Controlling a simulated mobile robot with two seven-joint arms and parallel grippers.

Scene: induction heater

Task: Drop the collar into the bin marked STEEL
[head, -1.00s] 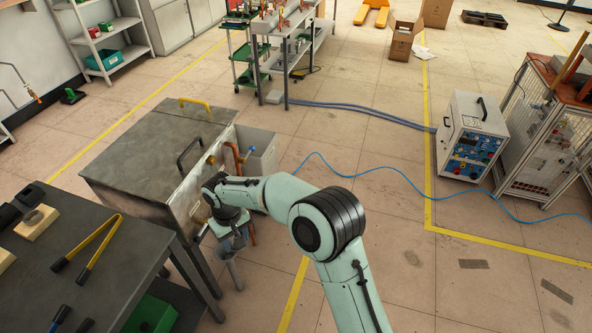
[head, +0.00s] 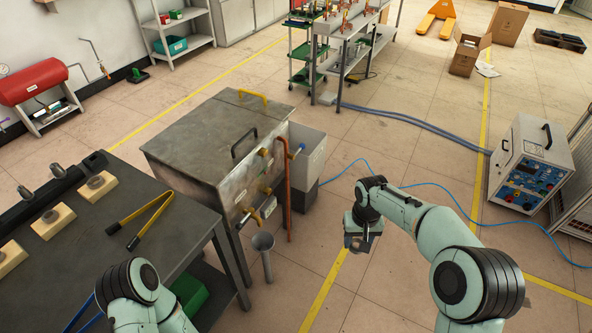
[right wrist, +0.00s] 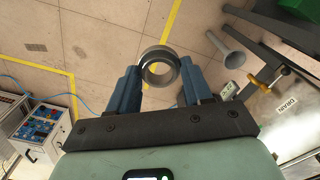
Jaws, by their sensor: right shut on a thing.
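My right gripper (head: 360,238) hangs over open floor, to the right of the metal tank, in the head view. In the right wrist view the right gripper (right wrist: 160,80) is shut on the collar (right wrist: 160,67), a short grey metal ring held between the two blue fingers with its opening facing the camera. No bin with a readable STEEL mark shows. A light grey container (head: 310,150) stands behind the tank's right end; any writing on it is too small to read. Only a link of my left arm shows at the bottom left of the head view; its gripper is out of frame.
The metal tank (head: 205,135) has taps and a copper pipe (head: 287,190) on its right side. A grey funnel-topped pipe (head: 263,243) stands before it. A dark bench (head: 170,245) with yellow tongs (head: 145,220) is at left. A blue hose crosses the floor; a power unit (head: 530,165) stands right.

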